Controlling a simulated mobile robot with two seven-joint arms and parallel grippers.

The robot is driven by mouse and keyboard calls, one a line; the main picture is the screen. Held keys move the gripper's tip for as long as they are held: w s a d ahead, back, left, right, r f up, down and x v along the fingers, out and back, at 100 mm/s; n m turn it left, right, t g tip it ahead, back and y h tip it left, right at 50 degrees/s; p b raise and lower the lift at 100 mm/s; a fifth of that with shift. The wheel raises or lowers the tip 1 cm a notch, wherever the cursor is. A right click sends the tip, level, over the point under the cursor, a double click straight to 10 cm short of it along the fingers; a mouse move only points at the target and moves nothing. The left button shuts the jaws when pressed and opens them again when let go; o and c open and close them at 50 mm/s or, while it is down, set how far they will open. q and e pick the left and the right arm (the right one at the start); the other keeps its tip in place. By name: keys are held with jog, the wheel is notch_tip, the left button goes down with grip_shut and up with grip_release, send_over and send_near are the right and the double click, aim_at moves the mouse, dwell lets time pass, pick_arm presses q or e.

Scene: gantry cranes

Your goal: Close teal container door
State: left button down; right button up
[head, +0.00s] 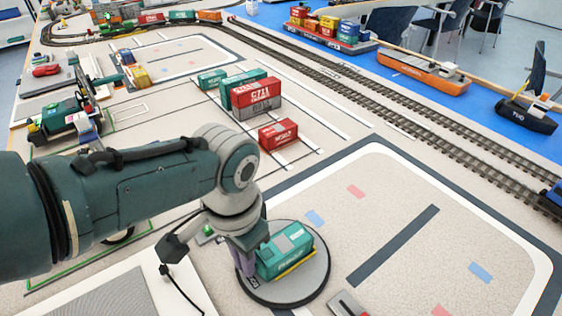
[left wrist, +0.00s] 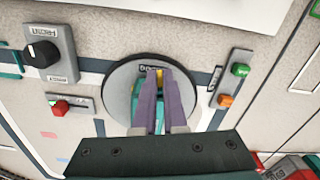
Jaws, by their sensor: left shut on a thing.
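The teal container (head: 287,250) sits on a dark round turntable (head: 318,290) in the head view, with a grey patch on its roof and a yellow strip along its lower edge. My left gripper (head: 246,268) points down at the container's left end and is shut on its door there. The fingers hide most of the door, and I cannot tell its angle. In the left wrist view the purple fingers (left wrist: 160,100) are close together over the turntable (left wrist: 120,92), with a little teal and yellow showing between and beside them. My right gripper is not in view.
A red container (head: 278,134) and a stack of containers (head: 255,95) stand behind. Rail tracks (head: 400,110) run along the right. In the left wrist view, a black knob panel (left wrist: 48,52), a red button (left wrist: 60,108), and green and orange buttons (left wrist: 240,70) surround the turntable.

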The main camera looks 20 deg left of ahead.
pick_arm(q)
jog(key=shift+w+m, duration=0.15)
jog(key=shift+m, duration=0.35)
jog(key=c, duration=1)
grip_release()
jog(key=shift+o, duration=0.2)
jog(key=shift+r, duration=0.1)
notch_tip(320, 180, up, 10)
jog(key=p, duration=0.6)
